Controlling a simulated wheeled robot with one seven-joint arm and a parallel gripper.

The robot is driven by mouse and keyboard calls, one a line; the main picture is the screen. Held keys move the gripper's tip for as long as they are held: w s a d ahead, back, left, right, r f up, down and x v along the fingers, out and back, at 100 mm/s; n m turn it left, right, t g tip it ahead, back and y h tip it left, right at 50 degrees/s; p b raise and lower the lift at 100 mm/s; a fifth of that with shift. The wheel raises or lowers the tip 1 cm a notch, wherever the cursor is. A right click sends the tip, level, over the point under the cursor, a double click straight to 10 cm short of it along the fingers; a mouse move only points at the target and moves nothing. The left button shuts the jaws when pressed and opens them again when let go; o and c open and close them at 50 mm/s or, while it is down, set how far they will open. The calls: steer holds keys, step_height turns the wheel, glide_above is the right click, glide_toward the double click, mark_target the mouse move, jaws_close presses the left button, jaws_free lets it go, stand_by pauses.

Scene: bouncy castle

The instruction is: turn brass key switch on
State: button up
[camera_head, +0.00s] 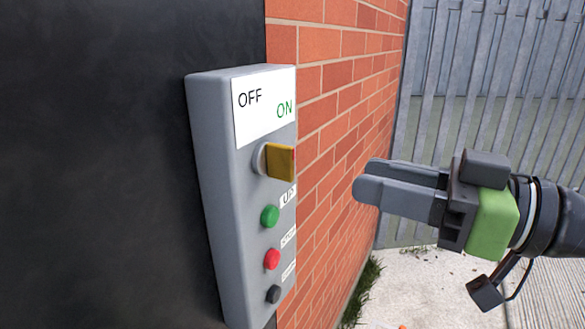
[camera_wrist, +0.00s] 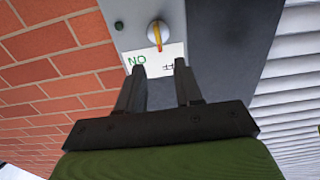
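The brass key switch (camera_head: 280,162) sits on a grey control box (camera_head: 217,180), below a white label (camera_head: 264,104) reading OFF at left and ON at right in green. Its flat brass handle stands out from a round pale base. In the wrist view, the key (camera_wrist: 158,37) is seen upside down, its handle lying roughly along the box's length. I cannot tell which setting it is on. My gripper (camera_head: 368,177) is to the right of the key, fingers towards the box, with a gap between. In the wrist view, the gripper (camera_wrist: 159,66) has its fingers apart and empty.
Below the key are a green button (camera_head: 269,215), a red button (camera_head: 271,258) and a black button (camera_head: 273,294). A brick wall (camera_head: 340,120) lies behind the box, beside a dark panel (camera_head: 95,170). A grey slatted fence (camera_head: 490,80) stands behind my gripper.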

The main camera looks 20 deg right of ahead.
mark_target(294, 162)
steer(key=x, duration=1.1)
steer(key=shift+b, duration=0.35)
steer(key=shift+d, duration=0.1)
jaws_close()
